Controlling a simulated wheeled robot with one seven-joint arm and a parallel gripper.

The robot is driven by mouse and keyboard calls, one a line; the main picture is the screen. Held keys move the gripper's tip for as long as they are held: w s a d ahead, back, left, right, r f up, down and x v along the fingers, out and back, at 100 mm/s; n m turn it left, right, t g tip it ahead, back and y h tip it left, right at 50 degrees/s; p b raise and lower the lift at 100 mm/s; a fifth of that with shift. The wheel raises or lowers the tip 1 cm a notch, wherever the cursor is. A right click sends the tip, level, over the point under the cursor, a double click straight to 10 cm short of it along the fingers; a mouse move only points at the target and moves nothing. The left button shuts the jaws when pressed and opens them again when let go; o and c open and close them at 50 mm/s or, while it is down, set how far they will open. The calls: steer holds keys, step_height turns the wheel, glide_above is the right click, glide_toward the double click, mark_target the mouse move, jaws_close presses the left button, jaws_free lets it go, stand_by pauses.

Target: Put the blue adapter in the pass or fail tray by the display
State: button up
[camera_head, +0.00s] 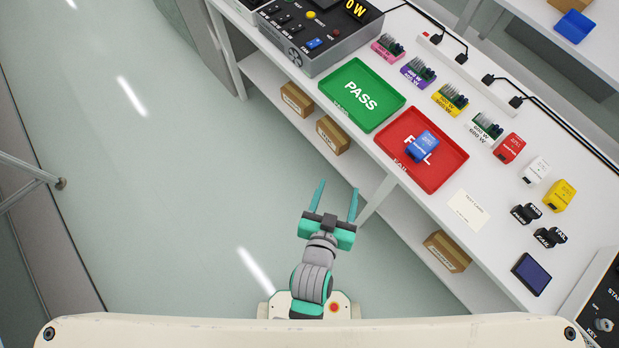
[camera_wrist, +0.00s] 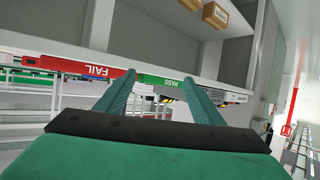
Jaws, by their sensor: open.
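The blue adapter (camera_head: 422,146) lies inside the red FAIL tray (camera_head: 447,180), over part of its lettering. The green PASS tray (camera_head: 350,118) is beside it, up and left, and looks empty. The display (camera_head: 356,10) on the grey test unit (camera_head: 318,58) reads 0 W. My gripper (camera_head: 336,187) is open and empty, over the floor in front of the bench, apart from the trays. In the wrist view its fingers (camera_wrist: 165,92) are spread with nothing between them; the FAIL tray's edge (camera_wrist: 100,72) and the PASS tray's edge (camera_wrist: 165,80) show beyond.
Behind the trays stand several coloured load blocks (camera_head: 420,70). Red (camera_head: 509,148), white (camera_head: 536,170) and yellow (camera_head: 559,195) adapters stand right of the FAIL tray. A white card (camera_head: 468,210) lies near the front edge. Boxes (camera_head: 333,134) sit on the lower shelf. The floor at left is clear.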

steer(key=s+a+r+n+t+y, duration=0.1)
steer(key=s+a+r+y, duration=0.1)
steer(key=s, duration=0.5)
steer(key=s+a+r+n+t+y, duration=0.1)
steer(key=s+a+r+n+y, duration=0.1)
steer(key=s+a, duration=0.3)
steer(key=shift+s+r+t, duration=0.25)
steer(key=shift+s+t, duration=0.05)
steer(key=shift+s, duration=1.15)
steer(key=shift+a, duration=0.1)
